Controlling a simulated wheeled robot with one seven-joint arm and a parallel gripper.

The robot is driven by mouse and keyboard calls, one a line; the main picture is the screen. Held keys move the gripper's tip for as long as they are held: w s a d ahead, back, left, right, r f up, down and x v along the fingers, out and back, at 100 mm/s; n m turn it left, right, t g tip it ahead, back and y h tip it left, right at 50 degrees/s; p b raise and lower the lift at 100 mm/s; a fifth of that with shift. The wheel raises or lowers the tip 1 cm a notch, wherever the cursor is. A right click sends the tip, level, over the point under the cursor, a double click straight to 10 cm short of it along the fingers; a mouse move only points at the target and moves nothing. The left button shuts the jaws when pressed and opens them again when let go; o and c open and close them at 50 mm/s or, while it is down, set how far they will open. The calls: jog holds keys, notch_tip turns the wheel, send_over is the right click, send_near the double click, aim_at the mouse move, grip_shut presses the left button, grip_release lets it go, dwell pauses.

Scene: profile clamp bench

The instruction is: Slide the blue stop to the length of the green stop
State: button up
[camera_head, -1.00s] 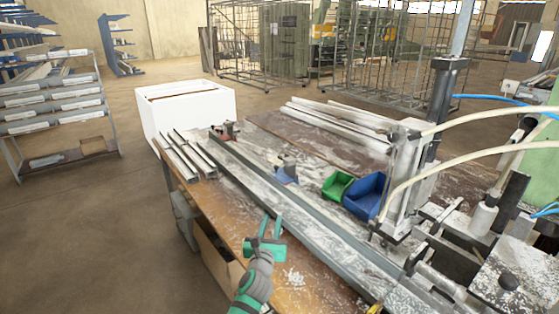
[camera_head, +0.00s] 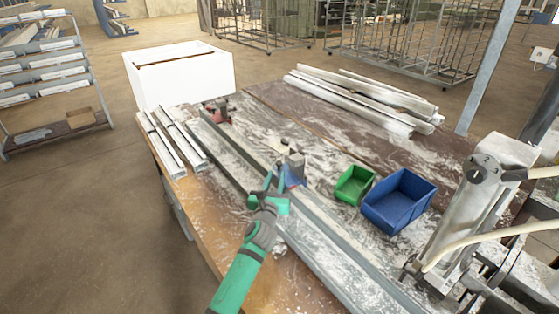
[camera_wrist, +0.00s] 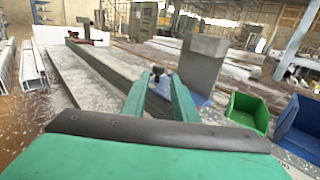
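The blue stop (camera_head: 294,178) sits on the long grey rail (camera_head: 240,162), with a grey upright block on its blue base. It also shows in the wrist view (camera_wrist: 201,66), just beyond and right of my fingers. My gripper (camera_head: 275,177) is at the near left side of the blue stop. In the wrist view its green fingers (camera_wrist: 161,78) stand apart, with a small dark knob and a bit of blue showing between their tips. Whether they touch it I cannot tell. I cannot make out a green stop; a red piece (camera_head: 217,110) is at the rail's far end.
A green bin (camera_head: 354,185) and a blue bin (camera_head: 398,200) stand right of the rail. White profiles (camera_head: 365,98) lie at the back, and more profiles (camera_head: 172,140) at the left. A white box (camera_head: 180,78) stands behind the bench. A clamp machine (camera_head: 480,200) is at right.

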aim_at(278, 165)
jog(key=shift+w+d, duration=0.2)
jog(key=shift+w, duration=0.3)
jog(key=shift+w+d, duration=0.15)
jog(key=shift+w, duration=0.3)
jog(key=w, duration=0.5)
jog(key=shift+w+d, duration=0.25)
jog(key=shift+w, duration=0.65)
jog(key=shift+c, duration=0.2)
grip_shut()
